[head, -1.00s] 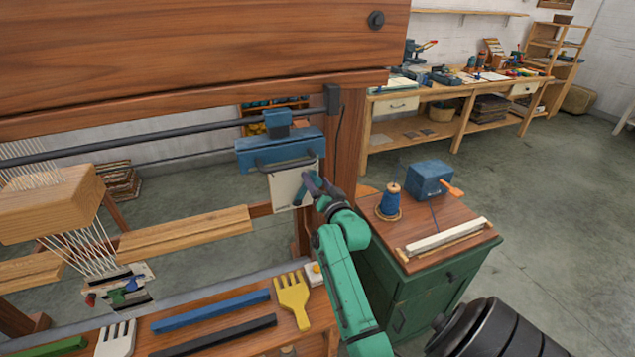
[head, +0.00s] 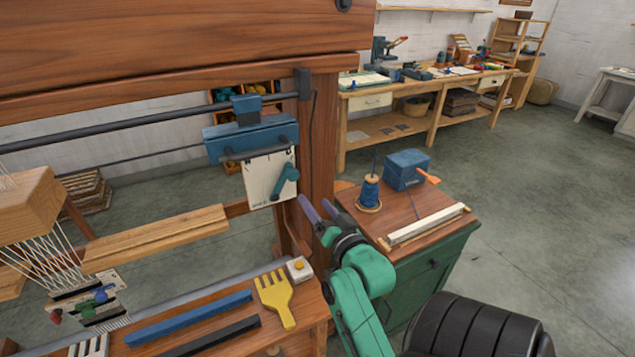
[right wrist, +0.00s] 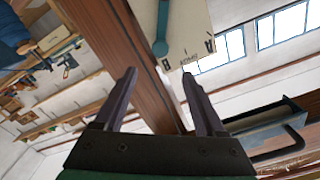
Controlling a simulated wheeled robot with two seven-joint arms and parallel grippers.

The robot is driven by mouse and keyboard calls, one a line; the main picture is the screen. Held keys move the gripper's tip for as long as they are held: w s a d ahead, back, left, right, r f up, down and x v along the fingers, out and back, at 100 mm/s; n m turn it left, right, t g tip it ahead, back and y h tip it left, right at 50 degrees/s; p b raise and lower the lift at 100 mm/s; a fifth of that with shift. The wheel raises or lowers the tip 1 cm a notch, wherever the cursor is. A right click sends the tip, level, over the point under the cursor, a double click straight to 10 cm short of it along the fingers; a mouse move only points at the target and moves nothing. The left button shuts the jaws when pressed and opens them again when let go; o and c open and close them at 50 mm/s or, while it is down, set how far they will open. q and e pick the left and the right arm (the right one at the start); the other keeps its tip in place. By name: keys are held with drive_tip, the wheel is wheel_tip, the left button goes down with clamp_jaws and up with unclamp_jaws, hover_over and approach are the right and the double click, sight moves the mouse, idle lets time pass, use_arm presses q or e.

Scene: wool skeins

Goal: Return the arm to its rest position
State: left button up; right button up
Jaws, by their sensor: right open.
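My right gripper (head: 318,209) is at the end of a green arm, in front of the loom's right wooden post (head: 322,150). Its two fingers are apart with nothing between them; they also show open and empty in the right wrist view (right wrist: 160,100). A white card plate with a teal lever (head: 286,182) hangs under a blue box (head: 250,138) on the loom, just up and left of the fingertips. The lever also shows in the right wrist view (right wrist: 161,30), beyond the fingers and apart from them. My left gripper is not in view.
A green cabinet (head: 430,270) with a blue thread spool (head: 369,190) and a blue box (head: 407,168) stands right of the arm. A yellow comb (head: 274,298) and a blue bar (head: 190,318) lie on the loom's front shelf. Open floor lies at the right.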

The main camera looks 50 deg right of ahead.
idle(0.5)
drive_tip(key=s+a+f+n+g+y, duration=0.2)
drive_tip(key=a+f+n+g+y, duration=0.4)
drive_tip(key=a+f, duration=0.55)
drive_tip(key=s+a+f+n+g, duration=0.55)
drive_tip(key=s+f+g, duration=0.25)
drive_tip(key=s, duration=0.2)
wheel_tip(320, 180, down, 22)
drive_tip(key=s+d, duration=0.1)
drive_tip(key=s, duration=0.1)
drive_tip(key=s+d+f+g, duration=0.2)
drive_tip(key=s+d+f, duration=0.1)
drive_tip(key=s+f, duration=1.1)
drive_tip(key=s, duration=0.3)
drive_tip(key=shift+f+n, duration=0.25)
drive_tip(key=shift+n, duration=0.1)
